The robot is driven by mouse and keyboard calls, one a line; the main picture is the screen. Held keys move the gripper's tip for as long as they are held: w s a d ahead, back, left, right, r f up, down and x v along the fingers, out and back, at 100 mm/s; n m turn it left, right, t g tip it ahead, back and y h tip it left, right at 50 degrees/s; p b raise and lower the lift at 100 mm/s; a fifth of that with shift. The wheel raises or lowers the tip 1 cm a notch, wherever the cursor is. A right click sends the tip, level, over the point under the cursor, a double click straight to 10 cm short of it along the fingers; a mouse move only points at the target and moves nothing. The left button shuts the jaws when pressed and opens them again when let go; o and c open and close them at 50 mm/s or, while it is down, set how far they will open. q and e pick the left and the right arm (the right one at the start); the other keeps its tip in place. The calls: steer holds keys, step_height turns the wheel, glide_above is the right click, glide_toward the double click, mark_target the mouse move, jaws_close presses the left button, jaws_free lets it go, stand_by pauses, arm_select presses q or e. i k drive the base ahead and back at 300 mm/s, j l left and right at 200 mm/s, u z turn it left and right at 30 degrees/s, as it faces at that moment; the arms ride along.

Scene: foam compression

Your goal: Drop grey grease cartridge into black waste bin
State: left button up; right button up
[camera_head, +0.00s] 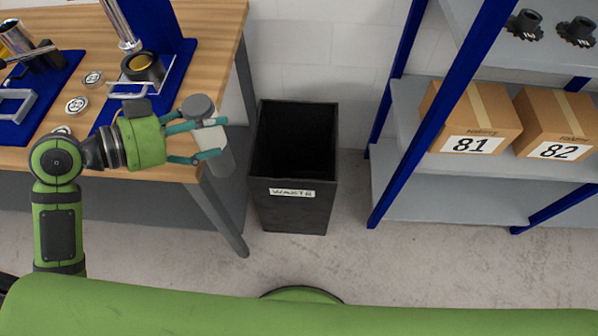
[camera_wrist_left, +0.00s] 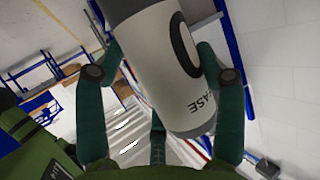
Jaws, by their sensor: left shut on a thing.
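In the left wrist view the cartridge (camera_wrist_left: 165,65) fills the space between the teal fingers, with the letters "ASE" readable. My left gripper (camera_wrist_left: 165,90) is shut on it. The black waste bin (camera_head: 296,206) stands on the floor to the right of the gripper, its top open and its inside dark. The cartridge is left of the bin's opening. My right gripper is not in view.
The wooden table (camera_head: 215,35) at left carries blue fixtures (camera_head: 38,115), a black ring part (camera_head: 143,67) and small round metal parts. A blue-framed shelf (camera_head: 415,185) at right holds boxes 81 (camera_head: 473,118) and 82 (camera_head: 560,125). Open floor lies in front of the bin.

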mark_target(305, 177)
steer(key=i+j, duration=0.25)
steer(key=i, duration=0.15)
steer(key=k+l, duration=0.3)
steer(key=k, duration=0.15)
steer(key=i+l+u, duration=0.15)
steer(key=l, duration=0.2)
steer(key=i+l+u, duration=0.35)
steer(key=l, duration=0.4)
steer(key=i+l+u, duration=0.15)
steer(key=l, duration=0.3)
steer(key=i, duration=0.05)
